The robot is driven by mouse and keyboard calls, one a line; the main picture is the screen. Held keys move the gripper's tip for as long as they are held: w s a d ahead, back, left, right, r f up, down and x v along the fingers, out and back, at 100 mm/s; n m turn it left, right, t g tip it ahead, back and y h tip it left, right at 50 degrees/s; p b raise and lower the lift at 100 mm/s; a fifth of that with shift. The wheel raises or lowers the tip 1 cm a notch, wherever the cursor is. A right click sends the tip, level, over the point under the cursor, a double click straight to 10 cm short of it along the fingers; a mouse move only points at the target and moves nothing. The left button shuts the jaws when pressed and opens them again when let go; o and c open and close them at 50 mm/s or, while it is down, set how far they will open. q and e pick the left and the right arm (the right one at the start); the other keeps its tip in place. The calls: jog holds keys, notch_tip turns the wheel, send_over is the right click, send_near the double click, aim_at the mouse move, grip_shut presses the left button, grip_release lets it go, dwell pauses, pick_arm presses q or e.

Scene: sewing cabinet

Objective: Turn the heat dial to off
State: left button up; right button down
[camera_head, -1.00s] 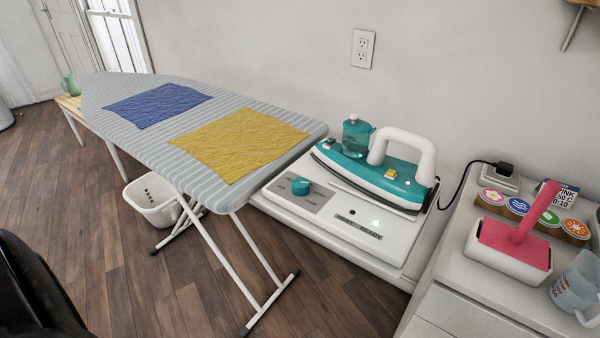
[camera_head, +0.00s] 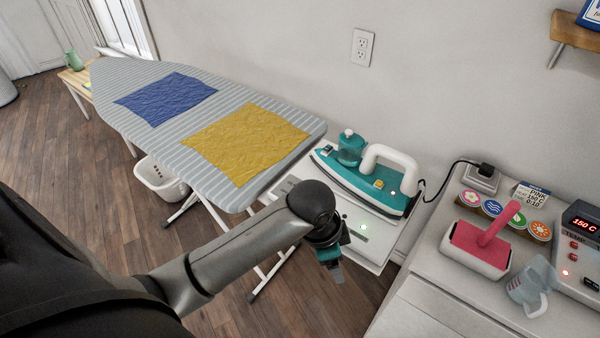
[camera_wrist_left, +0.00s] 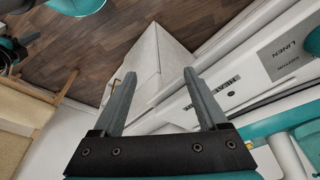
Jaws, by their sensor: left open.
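The white heating station (camera_head: 375,250) stands against the wall with the teal and white iron (camera_head: 365,182) resting on it. Its teal heat dial is hidden behind my left arm in the head view. In the left wrist view, the station's panel (camera_wrist_left: 240,85) shows printed labels, one reading LINEN; a teal part at the right edge may be the dial or the iron. My left gripper (camera_head: 336,272) points down near the station's front edge. In the wrist view its fingers (camera_wrist_left: 159,75) are apart with nothing between them. My right gripper is not in view.
The ironing board (camera_head: 160,140) with a blue cloth (camera_head: 165,98) and a yellow cloth (camera_head: 245,142) stands left of the station.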

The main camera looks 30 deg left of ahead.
pick_arm(q)
jog(key=w+a+r+m, duration=0.1)
jog(key=w+a+r, duration=0.1)
jog(key=w+a+r+m+y, duration=0.1)
jog(key=w+a+r, duration=0.1)
jog(key=w+a+r+m+g, duration=0.1)
jog(key=w+a+r, duration=0.1)
jog(key=w, duration=0.1)
jog(key=shift+r+m, duration=0.15)
jog(key=shift+m, duration=0.15)
jog(key=w+a+r+m+g+y, duration=0.1)
jog(key=w+a+r, duration=0.4)
jog(key=a+r, duration=0.45)
notch_tip(320, 180, down, 14)
jog(key=shift+s+d+f+b, duration=0.1)
jog(key=shift+d+f+b, duration=0.05)
jog(key=shift+b, duration=0.75)
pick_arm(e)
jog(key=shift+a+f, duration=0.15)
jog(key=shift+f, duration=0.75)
pick_arm(q)
grip_shut()
